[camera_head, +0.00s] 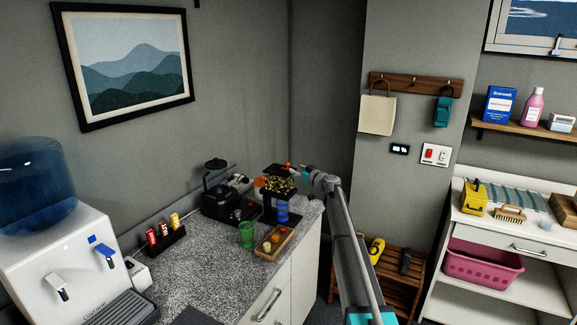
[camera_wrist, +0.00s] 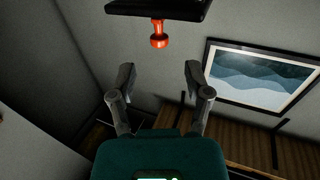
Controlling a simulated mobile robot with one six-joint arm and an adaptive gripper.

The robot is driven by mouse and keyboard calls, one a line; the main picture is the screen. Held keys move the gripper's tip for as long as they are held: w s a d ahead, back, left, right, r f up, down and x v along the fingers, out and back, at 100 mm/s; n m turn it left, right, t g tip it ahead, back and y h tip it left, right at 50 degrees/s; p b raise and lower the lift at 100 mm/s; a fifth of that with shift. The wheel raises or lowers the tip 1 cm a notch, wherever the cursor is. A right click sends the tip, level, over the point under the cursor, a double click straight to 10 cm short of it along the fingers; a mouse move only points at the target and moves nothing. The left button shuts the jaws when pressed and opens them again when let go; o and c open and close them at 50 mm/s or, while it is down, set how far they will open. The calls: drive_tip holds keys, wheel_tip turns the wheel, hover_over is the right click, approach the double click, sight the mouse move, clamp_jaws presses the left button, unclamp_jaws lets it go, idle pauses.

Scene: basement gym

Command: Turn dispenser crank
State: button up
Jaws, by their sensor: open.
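The dispenser (camera_head: 278,186) stands on the speckled counter in the head view, a black frame with a clear hopper of mixed coloured pieces. A blue cup (camera_head: 282,212) sits under it. Its red crank knob (camera_head: 287,166) shows near the top, close to my gripper (camera_head: 307,172). In the wrist view the red-orange knob (camera_wrist: 158,38) sticks out from a black part at the top edge. My gripper (camera_wrist: 159,76) is open and empty there; the knob lines up with the gap between the fingers, past the fingertips and apart from them.
A wooden tray (camera_head: 272,243) with fruit-like items and a green cup (camera_head: 246,235) stand in front of the dispenser. A black coffee machine (camera_head: 222,192) is just left of it. The water cooler (camera_head: 75,245) is at far left. A wooden rack (camera_head: 400,265) stands right of the counter.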

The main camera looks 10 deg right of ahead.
sight(288, 164)
drive_tip(key=shift+x, duration=3.45)
